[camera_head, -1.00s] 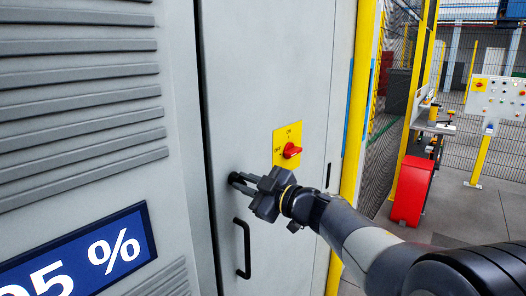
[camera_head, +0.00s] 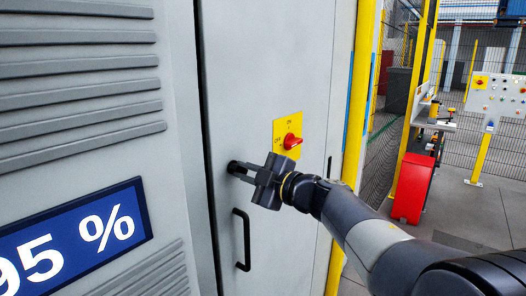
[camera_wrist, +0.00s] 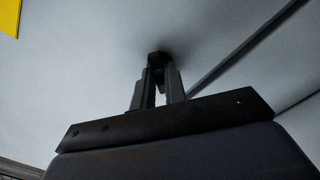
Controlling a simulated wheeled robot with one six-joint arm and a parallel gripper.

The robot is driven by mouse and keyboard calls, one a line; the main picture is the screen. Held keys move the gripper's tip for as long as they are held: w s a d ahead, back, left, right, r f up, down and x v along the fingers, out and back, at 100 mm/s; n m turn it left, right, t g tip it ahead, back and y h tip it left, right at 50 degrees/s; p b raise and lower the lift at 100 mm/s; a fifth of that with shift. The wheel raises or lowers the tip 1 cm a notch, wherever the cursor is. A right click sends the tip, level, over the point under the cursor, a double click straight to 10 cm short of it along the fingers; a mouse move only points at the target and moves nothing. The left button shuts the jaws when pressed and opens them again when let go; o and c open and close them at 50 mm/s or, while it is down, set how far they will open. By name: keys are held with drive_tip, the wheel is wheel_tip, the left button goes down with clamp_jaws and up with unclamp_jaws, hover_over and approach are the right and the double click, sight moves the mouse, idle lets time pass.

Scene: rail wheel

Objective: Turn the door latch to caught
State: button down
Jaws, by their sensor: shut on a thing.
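The door latch (camera_head: 233,167) is a small dark piece on the grey cabinet door (camera_head: 285,75), near the door's left edge. My gripper (camera_head: 239,172) reaches it from the right, with its fingers shut on the latch. In the wrist view the dark latch (camera_wrist: 158,58) shows between and just beyond the fingertips (camera_wrist: 159,76), against the grey door. The fingers cover part of the latch, so its exact angle is hard to tell.
A black pull handle (camera_head: 242,240) sits below the latch. A yellow plate with a red rotary switch (camera_head: 291,141) is up and right of my gripper. A yellow post (camera_head: 357,90) borders the cabinet. A red box (camera_head: 412,190) stands on the floor at right.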

idle(0.4)
drive_tip(key=n+b, duration=0.2)
drive_tip(key=n, duration=0.1)
drive_tip(key=shift+f, duration=0.2)
drive_tip(key=shift+r+n+b, duration=0.15)
drive_tip(key=shift+n+b, duration=0.4)
drive_tip(key=shift+n, duration=0.45)
drive_tip(key=shift+n+b, duration=0.7)
drive_tip(key=shift+n, duration=0.2)
drive_tip(key=c, duration=1.3)
unclamp_jaws()
